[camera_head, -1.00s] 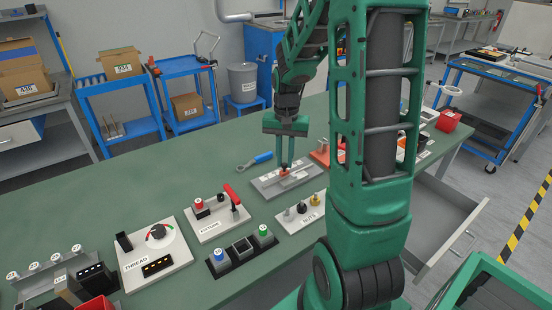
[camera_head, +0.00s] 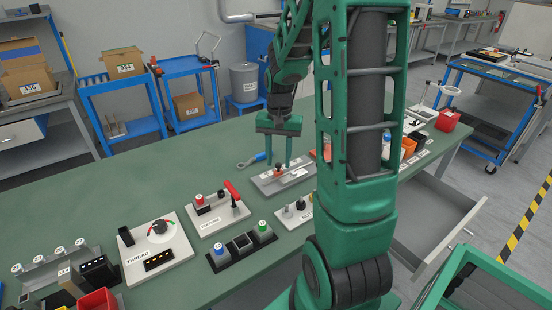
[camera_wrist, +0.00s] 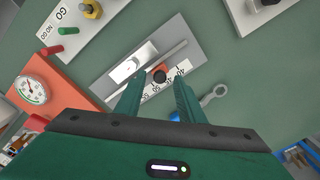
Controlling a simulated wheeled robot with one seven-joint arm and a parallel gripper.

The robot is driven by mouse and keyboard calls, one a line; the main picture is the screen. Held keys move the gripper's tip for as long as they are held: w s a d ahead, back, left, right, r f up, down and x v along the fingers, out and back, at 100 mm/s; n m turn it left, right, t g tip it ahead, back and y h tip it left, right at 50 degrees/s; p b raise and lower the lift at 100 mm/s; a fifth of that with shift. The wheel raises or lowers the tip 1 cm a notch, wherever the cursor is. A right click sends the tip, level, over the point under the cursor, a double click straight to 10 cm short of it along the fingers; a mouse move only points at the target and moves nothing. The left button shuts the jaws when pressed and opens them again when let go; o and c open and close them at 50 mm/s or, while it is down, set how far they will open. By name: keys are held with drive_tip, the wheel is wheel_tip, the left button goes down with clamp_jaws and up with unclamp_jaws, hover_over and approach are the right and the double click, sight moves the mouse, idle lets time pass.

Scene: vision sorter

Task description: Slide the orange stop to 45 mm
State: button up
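The orange stop (camera_wrist: 159,74) has a dark round knob and sits on a grey slide plate (camera_wrist: 112,90) beside a straight light rail. A white scale strip with numbers (camera_wrist: 166,86) lies next to it; I cannot read the stop's value reliably. In the head view the stop (camera_head: 278,169) is small and red-orange on the plate (camera_head: 268,183). My gripper (camera_head: 277,163) points down over it. In the wrist view the gripper (camera_wrist: 157,82) is open, with its fingers on either side of the stop and gaps showing beside the knob.
A blue-handled wrench (camera_head: 252,160) lies just behind the plate. A GO/NO GO gauge block (camera_head: 297,211) stands in front. An orange block with a dial (camera_wrist: 34,90) is beside the plate. A fixture panel (camera_head: 217,217) stands left; the green table is clear at back left.

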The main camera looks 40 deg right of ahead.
sight(278, 164)
wheel_tip(278, 164, up, 11)
drive_tip(key=shift+f, duration=0.2)
drive_tip(key=shift+a, duration=0.1)
idle(0.6)
drive_tip(key=s+a+n, duration=0.2)
drive_tip(key=s+a, duration=0.2)
drive_tip(key=s, duration=0.6)
drive_tip(key=s+a+f+n, duration=0.1)
drive_tip(key=s+a+n, duration=0.1)
drive_tip(key=s, duration=0.9)
drive_tip(key=shift+s+a+f, duration=0.3)
drive_tip(key=shift+a, duration=0.55)
drive_tip(key=shift+w, duration=0.1)
drive_tip(key=shift+w+f, duration=0.25)
drive_tip(key=shift+w, duration=0.25)
